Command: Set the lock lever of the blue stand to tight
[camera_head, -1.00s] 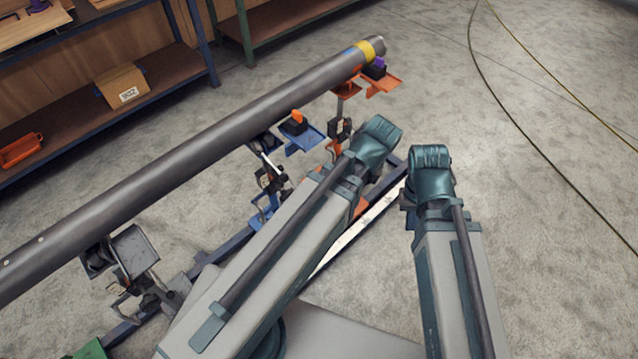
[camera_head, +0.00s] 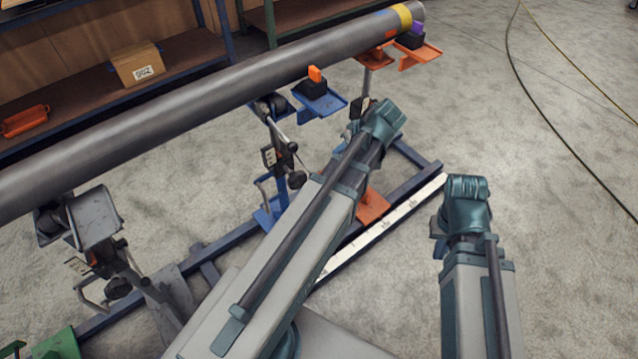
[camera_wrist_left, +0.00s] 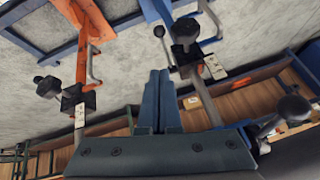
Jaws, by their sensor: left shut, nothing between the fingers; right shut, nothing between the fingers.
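The blue stand (camera_head: 273,165) is under the long grey pipe (camera_head: 200,108) in the head view. Its post carries a black clamp, a knob (camera_head: 296,180) and a thin lever (camera_head: 284,146). In the left wrist view, its knob (camera_wrist_left: 185,30) and black-tipped lever (camera_wrist_left: 160,32) appear just beyond my left fingertips. I cannot tell which setting the lever has. My left gripper (camera_wrist_left: 160,76) is shut and empty, its tips seemingly apart from the lever. In the head view its jaws are hidden behind my wrist. My right gripper (camera_head: 439,228) is mostly hidden behind its wrist, over bare floor.
The orange stand (camera_head: 372,205) is just right of the blue one, close to my left arm. A grey stand (camera_head: 97,218) and a green foot (camera_head: 55,345) lie left. A dark base rail (camera_head: 425,170) links the stands. Shelves (camera_head: 195,50) stand behind.

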